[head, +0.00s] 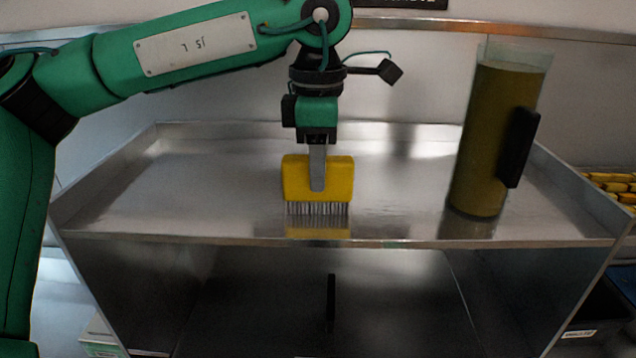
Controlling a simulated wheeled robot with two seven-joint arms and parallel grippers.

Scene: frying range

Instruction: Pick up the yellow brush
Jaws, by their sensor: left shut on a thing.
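The yellow brush (297,181) is in the middle of the head view, above the steel tray-like top (160,200). Its grey bristles point down, and its reflection shows on the metal just below them. My left gripper (317,188) comes down from above and is shut on the yellow block of the brush. One finger shows against the brush's near face; the other is hidden behind it. I cannot tell for sure whether the bristle tips touch the metal. My right gripper is not in view.
A tall clear pitcher (482,140) of brownish-yellow liquid with a black handle stands on the right of the steel top. Raised rims edge the top. Yellow items (612,185) lie at the far right. The left part of the top is clear.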

